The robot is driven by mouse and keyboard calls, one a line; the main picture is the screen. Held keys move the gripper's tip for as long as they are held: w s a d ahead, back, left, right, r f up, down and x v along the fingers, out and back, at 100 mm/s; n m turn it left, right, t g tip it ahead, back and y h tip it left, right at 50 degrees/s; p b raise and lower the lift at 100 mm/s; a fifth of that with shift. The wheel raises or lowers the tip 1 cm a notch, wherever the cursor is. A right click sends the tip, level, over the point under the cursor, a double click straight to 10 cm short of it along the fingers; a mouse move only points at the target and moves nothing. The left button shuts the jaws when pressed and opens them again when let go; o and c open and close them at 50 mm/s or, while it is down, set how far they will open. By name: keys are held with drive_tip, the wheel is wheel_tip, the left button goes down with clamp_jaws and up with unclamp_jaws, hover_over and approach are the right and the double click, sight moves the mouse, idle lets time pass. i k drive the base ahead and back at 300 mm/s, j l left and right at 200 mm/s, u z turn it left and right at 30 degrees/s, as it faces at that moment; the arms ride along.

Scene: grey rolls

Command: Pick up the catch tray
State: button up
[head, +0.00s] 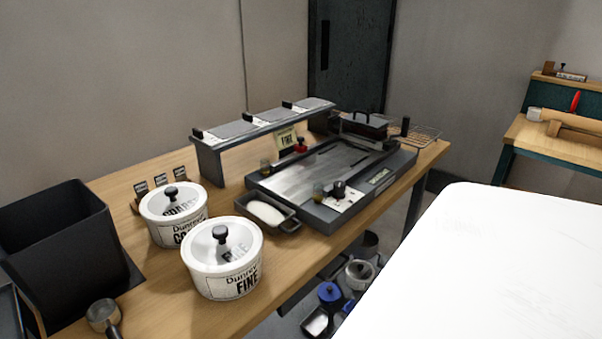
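A small dark tray with a handle at its right end, which looks like the catch tray (263,225), sits on the wooden bench (172,307). Something white lies in it. It is at the near left side of a dark flat machine (309,213), close against it; I cannot tell if they touch. The lidded white pot labelled "FINE" (227,283) stands to its left and nearer. My gripper is not in view.
A second white pot (161,231) and a tall black bin (58,250) stand further left. A raised grey shelf (211,168) runs behind the tray. A large white surface (490,270) fills the right foreground. Several pots and pans sit low under the bench (329,293).

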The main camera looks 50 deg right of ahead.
sight(270, 214)
drive_tip(key=z, duration=1.15)
